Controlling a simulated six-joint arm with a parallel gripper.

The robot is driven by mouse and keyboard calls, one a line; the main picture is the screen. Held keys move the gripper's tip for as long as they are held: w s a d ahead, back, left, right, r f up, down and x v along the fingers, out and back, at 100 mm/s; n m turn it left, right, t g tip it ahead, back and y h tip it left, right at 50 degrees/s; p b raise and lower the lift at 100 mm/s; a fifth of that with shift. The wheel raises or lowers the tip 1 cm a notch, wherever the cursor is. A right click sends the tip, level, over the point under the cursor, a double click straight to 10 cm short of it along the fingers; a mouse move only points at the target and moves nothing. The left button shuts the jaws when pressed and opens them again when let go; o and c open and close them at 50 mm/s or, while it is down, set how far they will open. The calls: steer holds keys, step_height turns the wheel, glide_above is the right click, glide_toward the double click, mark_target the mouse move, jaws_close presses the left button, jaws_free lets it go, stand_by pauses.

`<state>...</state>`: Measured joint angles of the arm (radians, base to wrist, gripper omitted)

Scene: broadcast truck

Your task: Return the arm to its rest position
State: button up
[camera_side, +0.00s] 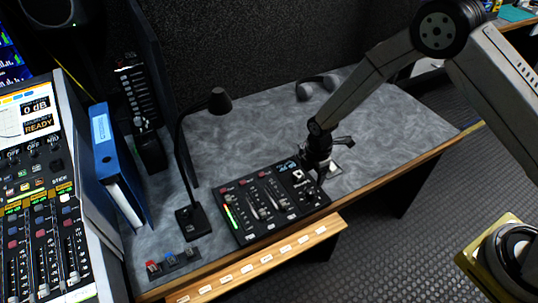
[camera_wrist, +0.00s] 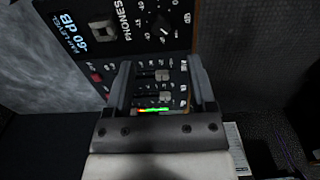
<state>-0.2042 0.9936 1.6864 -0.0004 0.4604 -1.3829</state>
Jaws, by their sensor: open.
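My gripper (camera_side: 322,168) is at the end of my arm, low over the right end of a small black fader panel (camera_side: 265,204) on the grey desk. In the wrist view my gripper (camera_wrist: 160,72) has its two fingers apart with nothing held between them. The panel (camera_wrist: 168,22) shows behind the fingers, with a knob, faders, a blue display and a lit green meter. Whether a fingertip touches the panel I cannot tell.
A blue binder (camera_side: 118,165) and a large mixing console (camera_side: 40,200) are at the left. Headphones (camera_side: 316,86) lie at the back. A labelled wooden strip (camera_side: 265,262) runs along the front. The desk's right part (camera_side: 400,125) is clear.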

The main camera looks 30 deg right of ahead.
steer(key=shift+r, duration=0.15)
steer(key=shift+d+r, duration=0.15)
steer(key=shift+r, duration=0.15)
steer(key=s+d+r+m+t, duration=0.1)
steer(key=s+d+r+m, duration=0.3)
steer(key=s+r+m, duration=0.4)
steer(key=s+d+r+m+t, duration=0.1)
steer(key=s+d+r+m, duration=0.4)
steer(key=s+r+m, duration=0.4)
steer(key=shift+r+m+t, duration=0.3)
steer(key=shift+r+m, duration=0.3)
steer(key=shift+r, duration=0.25)
